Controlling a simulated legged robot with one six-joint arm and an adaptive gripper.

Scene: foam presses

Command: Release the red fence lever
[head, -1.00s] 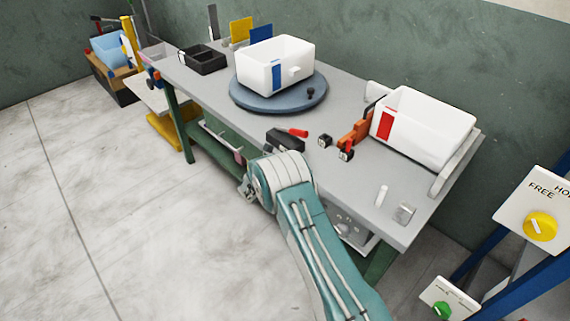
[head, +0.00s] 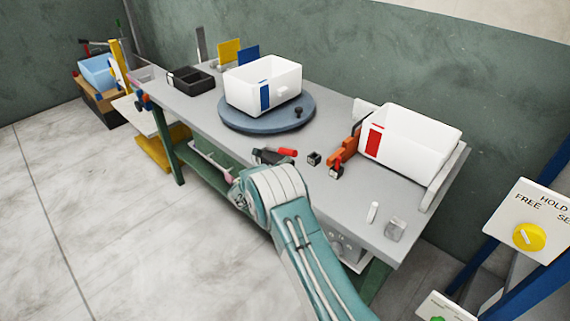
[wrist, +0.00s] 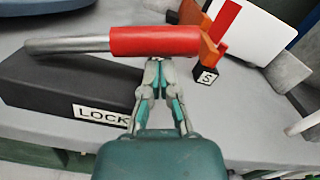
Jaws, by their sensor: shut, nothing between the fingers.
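The red fence lever's handle (wrist: 155,41) lies across the upper part of the wrist view, on a metal rod (wrist: 65,45). The rod runs left over a black block (wrist: 75,90) with a white LOCK label (wrist: 101,115). My gripper (wrist: 157,64) is shut and empty, its fingertips just below the handle's near edge; I cannot tell if they touch it. In the head view the red handle (head: 287,152) shows at the table's front edge; my arm hides most of the gripper.
An orange part (head: 343,151) and small dark cubes (head: 314,159) stand right of the lever, beside a white bin (head: 412,144) with a red panel. A blue turntable (head: 237,119) carries another white bin (head: 262,85). The tabletop front right holds a small white peg (head: 373,212).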

